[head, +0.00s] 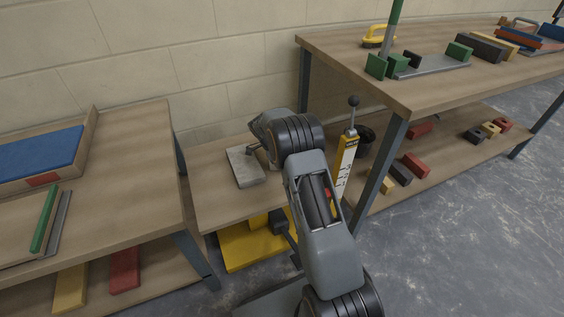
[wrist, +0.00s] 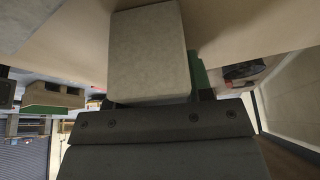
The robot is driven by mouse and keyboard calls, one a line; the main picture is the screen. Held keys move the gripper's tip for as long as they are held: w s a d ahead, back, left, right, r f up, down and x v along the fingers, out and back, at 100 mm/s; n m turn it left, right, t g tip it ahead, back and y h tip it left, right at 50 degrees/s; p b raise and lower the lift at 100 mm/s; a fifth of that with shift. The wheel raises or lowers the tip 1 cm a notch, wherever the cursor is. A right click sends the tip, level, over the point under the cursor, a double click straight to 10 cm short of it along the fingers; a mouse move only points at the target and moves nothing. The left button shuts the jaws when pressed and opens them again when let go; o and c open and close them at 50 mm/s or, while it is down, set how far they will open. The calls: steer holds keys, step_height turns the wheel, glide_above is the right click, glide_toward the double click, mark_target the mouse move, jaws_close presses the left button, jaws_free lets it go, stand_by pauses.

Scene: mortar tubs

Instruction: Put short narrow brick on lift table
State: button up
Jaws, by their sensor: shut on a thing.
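A grey brick (head: 245,167), a plain pale block, is at the end of my gripper (head: 256,151), over the wooden top of the lift table (head: 209,188). My gripper is shut on the brick's near end. In the wrist view the brick (wrist: 150,52) sticks out from the dark gripper and fills the upper middle, with the wooden top behind it. Whether the brick touches the table top or hangs just above it, I cannot tell. The fingertips are mostly hidden by the brick and my wrist.
The lift table has a yellow base (head: 240,248) and a yellow post (head: 345,165) at its right. A bench (head: 140,135) with a blue-filled tray (head: 88,128) stands left. A higher bench (head: 335,50) with tools and green blocks stands right, with several bricks on its lower shelf. A block wall is behind.

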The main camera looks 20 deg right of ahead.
steer(key=shift+r, duration=0.1)
steer(key=o, duration=1.3)
